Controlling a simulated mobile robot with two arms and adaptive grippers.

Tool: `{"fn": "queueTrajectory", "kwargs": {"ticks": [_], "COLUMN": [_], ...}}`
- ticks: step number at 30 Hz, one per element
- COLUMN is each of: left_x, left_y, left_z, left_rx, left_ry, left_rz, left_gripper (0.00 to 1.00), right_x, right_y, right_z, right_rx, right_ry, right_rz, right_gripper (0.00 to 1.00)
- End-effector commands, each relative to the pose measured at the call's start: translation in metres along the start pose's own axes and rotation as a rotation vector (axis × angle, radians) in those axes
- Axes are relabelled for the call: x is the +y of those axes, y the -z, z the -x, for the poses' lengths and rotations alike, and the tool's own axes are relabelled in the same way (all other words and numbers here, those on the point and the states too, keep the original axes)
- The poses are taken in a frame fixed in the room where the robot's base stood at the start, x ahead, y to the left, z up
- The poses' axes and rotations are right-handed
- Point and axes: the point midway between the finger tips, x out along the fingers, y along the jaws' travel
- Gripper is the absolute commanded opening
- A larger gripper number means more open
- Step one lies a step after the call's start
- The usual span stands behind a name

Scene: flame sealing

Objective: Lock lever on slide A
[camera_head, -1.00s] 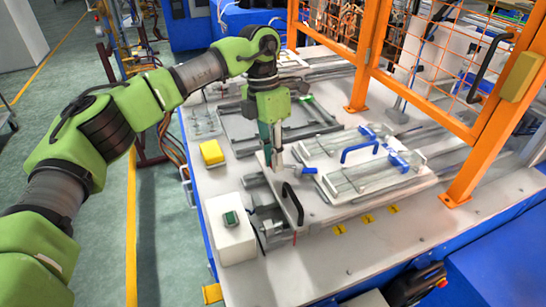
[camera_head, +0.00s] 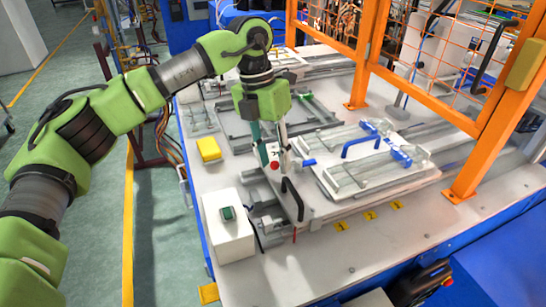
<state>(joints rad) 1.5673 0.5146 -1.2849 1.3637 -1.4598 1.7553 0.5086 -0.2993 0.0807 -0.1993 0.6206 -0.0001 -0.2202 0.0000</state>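My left gripper (camera_head: 271,163) points down over the near left part of the table, its two fingers spread apart. A small red knob (camera_head: 275,166) shows between the fingertips; I cannot tell whether they touch it. A short blue lever handle (camera_head: 308,162) lies just right of the fingers. Below the gripper is a grey slide plate (camera_head: 310,206) with a black handle (camera_head: 292,198). To the right is another plate with clear bars and a blue handle (camera_head: 361,146). No label shows which is slide A. My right gripper is out of view.
A white box with a green button (camera_head: 227,214) and a yellow block (camera_head: 208,149) stand left of the slide plate. An orange fence post (camera_head: 496,125) rises at the right. The front table strip (camera_head: 350,255) is mostly clear.

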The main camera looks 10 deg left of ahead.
Motion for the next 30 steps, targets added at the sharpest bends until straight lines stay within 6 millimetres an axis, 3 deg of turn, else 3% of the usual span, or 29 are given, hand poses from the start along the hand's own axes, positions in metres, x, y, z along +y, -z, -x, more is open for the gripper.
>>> {"fn": "queueTrajectory", "kwargs": {"ticks": [7, 11, 24, 30], "left_x": [0.0, 0.0, 0.0, 0.0], "left_y": [0.0, 0.0, -0.001, 0.0], "left_z": [0.0, 0.011, 0.097, 0.117], "left_rx": [0.002, 0.0, -0.002, 0.001], "left_ry": [0.0, -0.001, 0.001, 0.0], "left_rz": [-0.002, -0.002, 0.0, -0.002], "left_gripper": [0.31, 0.31, 0.31, 0.31], "right_x": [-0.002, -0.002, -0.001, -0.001], "right_y": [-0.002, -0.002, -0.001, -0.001], "right_z": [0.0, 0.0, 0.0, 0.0], "right_rx": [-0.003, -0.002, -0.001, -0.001], "right_ry": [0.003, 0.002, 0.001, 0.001], "right_rz": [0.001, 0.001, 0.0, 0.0], "right_gripper": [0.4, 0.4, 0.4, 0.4]}}
